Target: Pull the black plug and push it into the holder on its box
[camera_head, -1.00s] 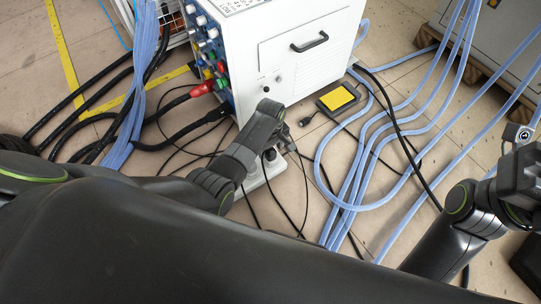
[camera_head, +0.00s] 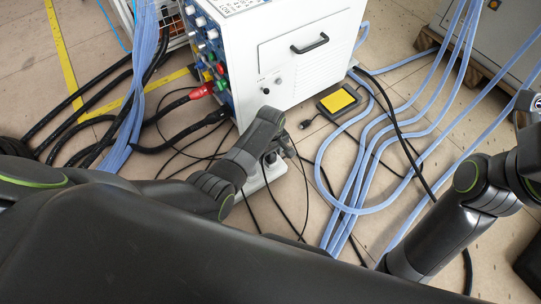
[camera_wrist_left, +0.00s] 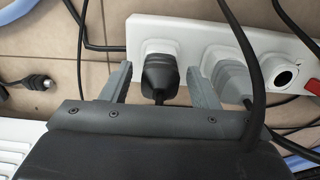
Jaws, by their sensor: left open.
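The black plug (camera_wrist_left: 160,76) sits in a white socket strip (camera_wrist_left: 190,30) in the left wrist view. My left gripper (camera_wrist_left: 160,88) is open, with one finger on each side of the plug. I cannot tell whether either finger touches it. In the head view my left gripper (camera_head: 284,146) is low by the near side of the white box (camera_head: 300,62) and hides the plug. The holder on the box cannot be made out. Of my right arm, links and part of the wrist show at the right edge; its fingers are out of the picture.
A loose cable connector (camera_wrist_left: 40,82) lies on the floor. A yellow-topped pedal (camera_head: 339,101) and blue hoses (camera_head: 352,190) lie right of the box.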

